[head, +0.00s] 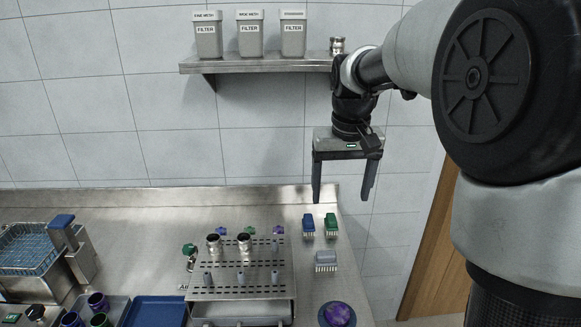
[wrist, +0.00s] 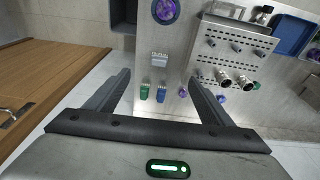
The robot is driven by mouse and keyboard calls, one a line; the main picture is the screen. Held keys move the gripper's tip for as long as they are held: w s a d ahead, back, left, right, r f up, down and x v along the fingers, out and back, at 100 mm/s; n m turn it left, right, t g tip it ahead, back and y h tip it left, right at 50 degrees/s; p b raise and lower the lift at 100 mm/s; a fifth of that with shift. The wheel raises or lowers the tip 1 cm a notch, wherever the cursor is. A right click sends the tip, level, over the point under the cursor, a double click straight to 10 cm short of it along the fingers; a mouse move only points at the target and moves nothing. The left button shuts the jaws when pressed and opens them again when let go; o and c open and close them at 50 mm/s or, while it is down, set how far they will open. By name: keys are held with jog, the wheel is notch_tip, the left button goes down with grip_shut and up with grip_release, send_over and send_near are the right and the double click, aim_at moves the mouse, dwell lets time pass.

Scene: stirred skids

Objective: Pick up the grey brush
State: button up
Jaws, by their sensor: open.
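The grey brush (head: 326,261) lies on the steel counter, right of the perforated rack, in the head view. Its pale bristles face the front edge. It also shows in the wrist view (wrist: 159,59), between and beyond my fingers. A blue brush (head: 308,226) and a green brush (head: 331,225) lie just behind it, side by side. My gripper (head: 341,196) is open and empty, pointing down, well above the counter and toward the back wall from the grey brush. In the wrist view my gripper's two fingers (wrist: 160,82) are spread wide.
The perforated steel rack (head: 240,292) with upright pegs and metal-topped pieces stands left of the brushes. A round purple item (head: 337,314) lies in front. A wall shelf (head: 262,65) with filter canisters is behind my arm. The counter around the grey brush is clear.

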jog(key=g+b, duration=0.1)
jog(key=g, duration=0.1)
send_over(326, 253)
notch_tip(326, 253, down, 13)
jog(key=f, duration=1.1)
jog(key=shift+w+f, duration=0.15)
jog(key=shift+w, duration=0.15)
jog(key=shift+s+f, duration=0.15)
jog(key=shift+f, duration=1.4)
jog(key=shift+s+f, duration=0.15)
jog(key=shift+f, duration=1.35)
jog(key=c, duration=1.3)
notch_tip(326, 253, up, 10)
jog(key=shift+r, duration=0.1)
